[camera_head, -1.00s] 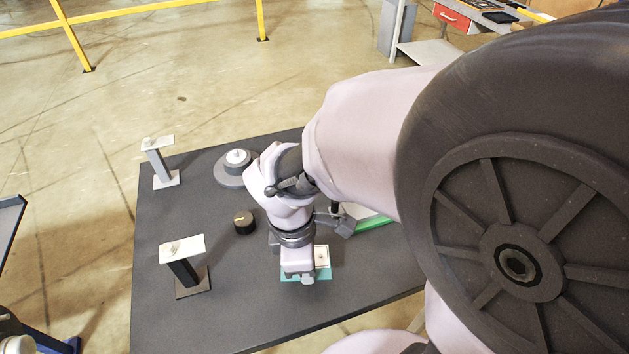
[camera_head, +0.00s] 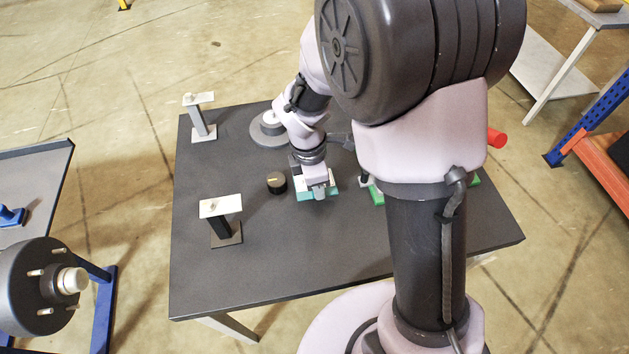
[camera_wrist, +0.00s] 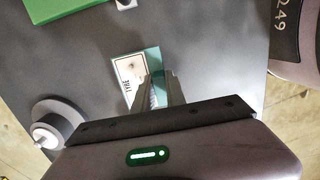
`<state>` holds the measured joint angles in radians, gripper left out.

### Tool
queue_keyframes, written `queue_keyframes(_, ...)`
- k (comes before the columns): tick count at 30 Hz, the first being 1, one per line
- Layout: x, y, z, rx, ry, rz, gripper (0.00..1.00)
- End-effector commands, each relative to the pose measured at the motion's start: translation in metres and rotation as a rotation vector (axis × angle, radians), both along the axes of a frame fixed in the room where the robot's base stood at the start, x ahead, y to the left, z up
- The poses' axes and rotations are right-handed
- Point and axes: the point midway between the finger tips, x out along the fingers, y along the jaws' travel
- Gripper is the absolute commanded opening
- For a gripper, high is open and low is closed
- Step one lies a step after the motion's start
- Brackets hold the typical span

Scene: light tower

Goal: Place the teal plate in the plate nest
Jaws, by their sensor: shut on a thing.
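The teal plate (camera_head: 331,192) is at my gripper near the middle of the dark table. In the wrist view the teal plate (camera_wrist: 155,62) carries a white printed label and reaches out beyond the fingers. My gripper (camera_head: 319,190) is shut on it, and the fingers (camera_wrist: 158,92) also show in the wrist view. I cannot tell how high the plate is above the table. I cannot clearly make out the plate nest; green parts (camera_head: 376,194) show beside my arm, partly hidden by it.
A black cylinder (camera_head: 277,183) stands just left of my gripper. A grey round base with a white top (camera_head: 270,128) is behind. Two stands with white tops, one at the back left (camera_head: 199,98) and one at the front left (camera_head: 220,206), flank the table's left side. The table's front (camera_head: 290,265) is clear.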

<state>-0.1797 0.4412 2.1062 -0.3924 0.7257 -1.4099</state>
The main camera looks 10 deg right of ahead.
Motion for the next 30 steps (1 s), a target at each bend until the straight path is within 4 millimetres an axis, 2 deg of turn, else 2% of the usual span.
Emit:
queue_keyframes(4, 0.010, 0.001, -0.009, 0.000, 0.001, 0.001, 0.00)
queue_keyframes(9, 0.010, 0.001, -0.039, 0.000, 0.001, 0.000, 0.00)
queue_keyframes(14, 0.010, 0.001, -0.035, 0.000, 0.000, 0.000, 0.00)
queue_keyframes(19, 0.010, 0.001, -0.039, 0.000, 0.001, 0.000, 0.00)
queue_keyframes(20, 0.010, 0.001, -0.039, 0.000, 0.001, 0.000, 0.20)
queue_keyframes(23, 0.010, 0.001, -0.039, 0.000, 0.001, 0.000, 0.38)
queue_keyframes(30, 0.010, 0.001, -0.038, 0.000, 0.001, 0.000, 0.38)
